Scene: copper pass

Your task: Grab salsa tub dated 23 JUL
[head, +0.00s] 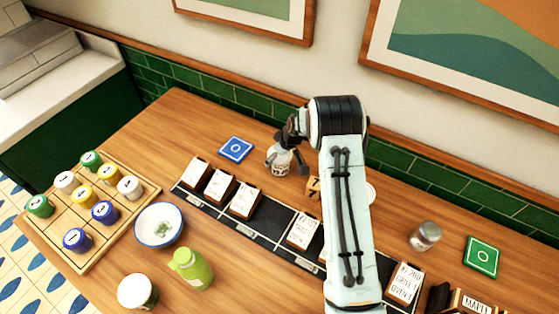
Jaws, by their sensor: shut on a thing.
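My gripper (286,147), near the back wall, is shut on a small pale jar (279,167) with a dark band and markings too small to read. The jar looks upright; I cannot tell whether it touches the table. No date 23 JUL can be read on any container, so I cannot tell which is the salsa tub. A white tub (137,291) stands at the front left.
A dark strip (270,223) with white cards crosses the table, partly hidden by my arm. A bowl (159,224) and a green bottle (192,269) stand in front of it.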

